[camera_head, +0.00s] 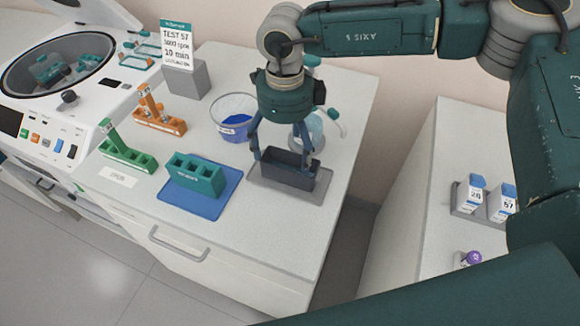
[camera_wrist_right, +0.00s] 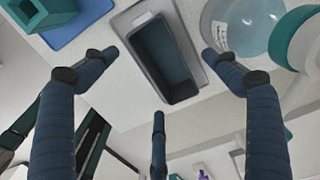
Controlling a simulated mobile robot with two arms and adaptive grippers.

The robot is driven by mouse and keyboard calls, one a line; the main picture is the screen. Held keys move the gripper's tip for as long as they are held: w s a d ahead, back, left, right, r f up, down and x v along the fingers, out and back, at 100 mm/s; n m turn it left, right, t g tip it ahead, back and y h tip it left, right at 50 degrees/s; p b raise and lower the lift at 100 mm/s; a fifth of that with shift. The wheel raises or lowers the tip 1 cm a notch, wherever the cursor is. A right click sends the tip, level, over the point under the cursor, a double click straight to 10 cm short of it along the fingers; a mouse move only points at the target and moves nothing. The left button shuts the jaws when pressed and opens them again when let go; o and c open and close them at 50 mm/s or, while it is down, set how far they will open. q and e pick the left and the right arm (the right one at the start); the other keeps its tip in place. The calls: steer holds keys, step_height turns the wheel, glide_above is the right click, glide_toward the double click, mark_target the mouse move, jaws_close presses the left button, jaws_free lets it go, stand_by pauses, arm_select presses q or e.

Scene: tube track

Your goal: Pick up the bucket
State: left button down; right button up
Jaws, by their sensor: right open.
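A dark grey rectangular bucket (camera_head: 294,176), open at the top and seemingly empty, stands on a grey mat (camera_head: 262,187) near the right end of the counter. My right gripper (camera_head: 284,156) is above it, pointing down, with its fingers spread open. In the right wrist view the bucket (camera_wrist_right: 168,62) lies between the spread fingertips (camera_wrist_right: 161,56), with a gap on either side. A third finger shows below it. I cannot tell whether any finger touches it. My left gripper is not in view.
A teal rack (camera_head: 196,172) on a blue mat (camera_head: 212,207) stands left of the bucket. A round tub with blue contents (camera_head: 234,120) and a clear flask (camera_head: 312,128) are behind it. Green and orange racks, a sign and a centrifuge (camera_head: 50,75) are farther left.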

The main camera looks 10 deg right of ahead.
mark_target(288, 166)
steer(key=shift+s+f+p, duration=0.15)
steer(key=shift+f+p, duration=0.3)
steer(key=shift+f, duration=0.15)
steer(key=f+p, duration=0.1)
steer(key=f, duration=0.2)
steer(key=shift+s+d+f+p, duration=0.15)
steer(key=shift+s+f+p, duration=0.05)
steer(key=shift+f+p, duration=0.2)
steer(key=shift+f, duration=0.4)
steer(key=shift+c, duration=0.5)
steer(key=c, duration=1.1)
